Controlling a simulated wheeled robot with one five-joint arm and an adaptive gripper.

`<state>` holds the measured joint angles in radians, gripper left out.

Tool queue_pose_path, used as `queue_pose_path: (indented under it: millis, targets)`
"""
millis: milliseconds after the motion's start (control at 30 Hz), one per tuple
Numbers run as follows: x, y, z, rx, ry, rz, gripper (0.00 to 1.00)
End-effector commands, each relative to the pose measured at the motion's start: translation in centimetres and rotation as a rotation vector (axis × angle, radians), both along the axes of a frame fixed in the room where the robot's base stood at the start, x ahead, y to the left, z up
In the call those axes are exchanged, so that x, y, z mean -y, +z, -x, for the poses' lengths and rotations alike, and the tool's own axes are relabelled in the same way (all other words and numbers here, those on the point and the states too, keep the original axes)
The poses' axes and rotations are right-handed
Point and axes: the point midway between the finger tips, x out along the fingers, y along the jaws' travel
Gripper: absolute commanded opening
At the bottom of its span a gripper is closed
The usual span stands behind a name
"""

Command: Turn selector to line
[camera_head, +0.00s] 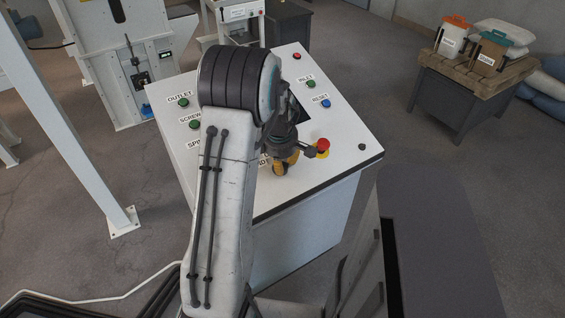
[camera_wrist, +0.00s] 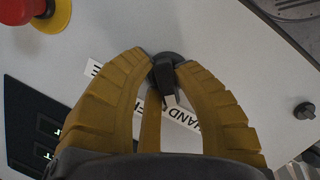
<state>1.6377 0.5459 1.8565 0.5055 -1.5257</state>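The selector (camera_wrist: 164,76) is a small dark knob with a grey lever on a round base on the pale panel. Part of a label reading HAND (camera_wrist: 186,116) shows at its lower right; another label to its left is mostly covered. My gripper (camera_wrist: 165,64) has yellow fingers, with the tips drawn in on both sides of the selector, seemingly closed on it. A further finger lies below it. In the head view my gripper (camera_head: 282,165) is low at the front of the control desk (camera_head: 340,166); my arm and gripper hide the selector there.
A red emergency button (camera_head: 323,145) on a yellow base stands close right of my gripper. Green and blue buttons line the desk, and a black display (camera_wrist: 38,128) lies on it. A table with containers (camera_head: 475,62) stands at the far right.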

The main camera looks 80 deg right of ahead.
Motion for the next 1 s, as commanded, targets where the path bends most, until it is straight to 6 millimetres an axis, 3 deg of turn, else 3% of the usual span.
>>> queue_pose_path:
  millis: [133,467,800,1000]
  targets:
    - [-0.16,-0.14,0.06,0.000,-0.001,-0.005,0.00]
    - [-0.20,-0.47,0.09,0.005,-0.020,-0.012,0.00]
    - [-0.33,-0.54,0.19,0.063,-0.302,-0.077,0.00]
    - [-0.45,-0.55,0.19,0.076,-0.380,-0.096,0.00]
